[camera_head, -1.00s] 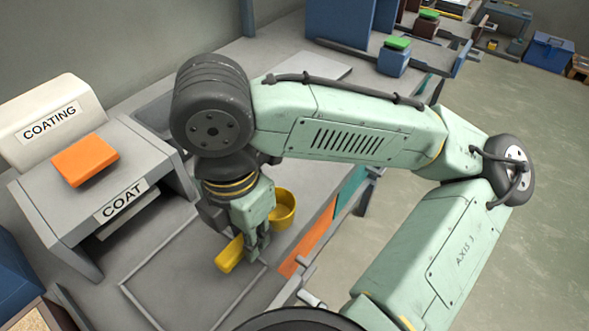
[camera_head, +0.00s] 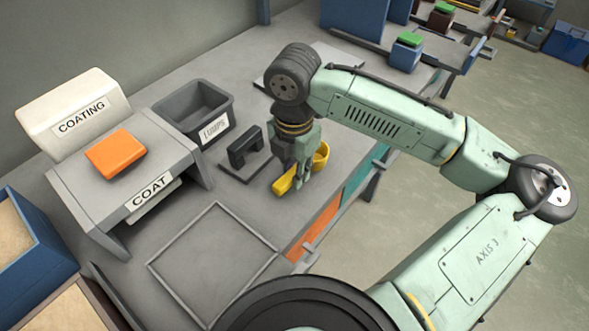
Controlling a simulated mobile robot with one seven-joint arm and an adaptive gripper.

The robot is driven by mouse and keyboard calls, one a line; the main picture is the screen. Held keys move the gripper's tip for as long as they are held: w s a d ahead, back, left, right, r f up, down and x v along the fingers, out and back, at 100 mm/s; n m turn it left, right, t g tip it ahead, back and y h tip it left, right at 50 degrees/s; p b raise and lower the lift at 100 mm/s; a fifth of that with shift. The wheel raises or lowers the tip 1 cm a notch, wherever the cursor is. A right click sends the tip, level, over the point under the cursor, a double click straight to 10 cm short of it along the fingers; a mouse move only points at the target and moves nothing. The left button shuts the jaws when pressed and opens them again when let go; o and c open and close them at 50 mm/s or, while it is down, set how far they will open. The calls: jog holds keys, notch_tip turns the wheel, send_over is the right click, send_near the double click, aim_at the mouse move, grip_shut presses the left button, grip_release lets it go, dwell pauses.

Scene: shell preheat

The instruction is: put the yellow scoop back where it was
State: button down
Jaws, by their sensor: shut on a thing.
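The yellow scoop (camera_head: 321,155) is in my gripper (camera_head: 300,184), with its bowl to the right of the fingers and its handle sticking out to the lower left. My gripper points down and is shut on the scoop's handle, just over the grey bench. I cannot tell whether the scoop touches the bench. A dark stand (camera_head: 246,150) on a flat base is between the bin and my gripper.
The COATING station (camera_head: 135,165) with an orange block (camera_head: 116,152) stands at the left. A rimmed square area (camera_head: 213,255) on the bench in front is empty. Blue boxes of tan material (camera_head: 22,245) are at the lower left. The bench edge is right of my gripper.

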aim_at(294, 171)
jog(key=shift+f, duration=0.4)
jog(key=shift+f, duration=0.15)
jog(key=c, duration=1.5)
grip_release()
jog(key=shift+o, duration=0.2)
notch_tip(294, 171, up, 12)
jog(key=b, duration=0.1)
jog(key=shift+s, duration=0.1)
